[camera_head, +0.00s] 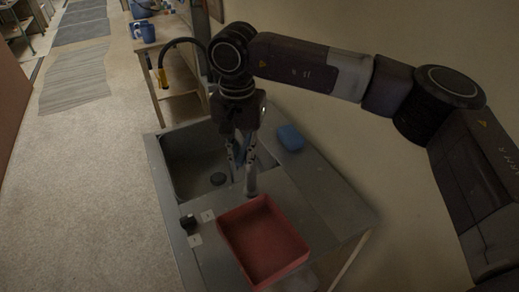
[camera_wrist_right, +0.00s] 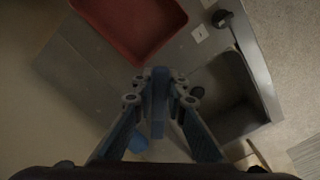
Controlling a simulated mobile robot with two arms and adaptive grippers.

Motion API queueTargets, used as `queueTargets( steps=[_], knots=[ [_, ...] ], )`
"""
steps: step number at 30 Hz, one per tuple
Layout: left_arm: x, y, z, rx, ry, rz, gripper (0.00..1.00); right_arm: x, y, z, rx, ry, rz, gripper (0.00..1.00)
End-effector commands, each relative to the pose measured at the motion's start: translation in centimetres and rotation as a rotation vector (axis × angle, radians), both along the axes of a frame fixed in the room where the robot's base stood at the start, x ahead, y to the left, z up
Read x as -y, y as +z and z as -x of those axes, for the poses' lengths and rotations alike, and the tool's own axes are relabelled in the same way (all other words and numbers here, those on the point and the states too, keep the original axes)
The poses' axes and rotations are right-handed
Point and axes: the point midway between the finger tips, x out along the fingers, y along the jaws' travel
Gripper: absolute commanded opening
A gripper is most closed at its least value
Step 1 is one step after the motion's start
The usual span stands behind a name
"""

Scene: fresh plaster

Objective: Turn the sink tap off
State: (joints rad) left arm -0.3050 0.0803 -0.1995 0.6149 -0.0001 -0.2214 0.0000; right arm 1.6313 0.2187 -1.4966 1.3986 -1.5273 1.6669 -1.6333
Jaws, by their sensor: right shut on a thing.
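The grey sink unit has a dark basin (camera_head: 190,150) with a round drain (camera_head: 218,179); the basin also shows in the right wrist view (camera_wrist_right: 235,100). My right gripper (camera_head: 246,180) points down beside the basin, between it and the red tray. In the wrist view the bar (camera_wrist_right: 158,115) lies between the fingers. Its lower end and any link to the tap are hard to make out. My left gripper is not in view.
A red tray (camera_head: 224,226) lies on the counter close to my gripper. A blue block (camera_head: 290,137) sits behind it. A black knob (camera_head: 188,222) with small white labels (camera_head: 207,215) is at the front edge. Blue mugs (camera_head: 146,31) stand on a farther table. The floor at left is open.

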Motion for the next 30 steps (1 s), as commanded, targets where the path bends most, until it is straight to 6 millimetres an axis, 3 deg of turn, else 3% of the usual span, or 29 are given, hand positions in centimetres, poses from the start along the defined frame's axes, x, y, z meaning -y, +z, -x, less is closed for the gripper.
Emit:
queueTargets(
  steps=[6, 15, 25, 30],
  knots=[
    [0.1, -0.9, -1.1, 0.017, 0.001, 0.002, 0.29, -1.4, -0.1, -1.1, 0.001, -0.272, -0.001, 0.0],
    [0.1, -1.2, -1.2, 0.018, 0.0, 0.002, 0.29, -3.2, 0.1, -2.6, 0.003, -0.646, 0.0, 0.0],
    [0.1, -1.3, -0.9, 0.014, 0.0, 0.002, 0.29, -3.3, 0.1, -2.7, 0.003, -0.688, 0.0, 0.0],
    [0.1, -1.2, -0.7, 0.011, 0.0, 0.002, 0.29, -3.8, 0.1, -3.5, 0.003, -0.831, 0.0, 0.0]
  ],
)
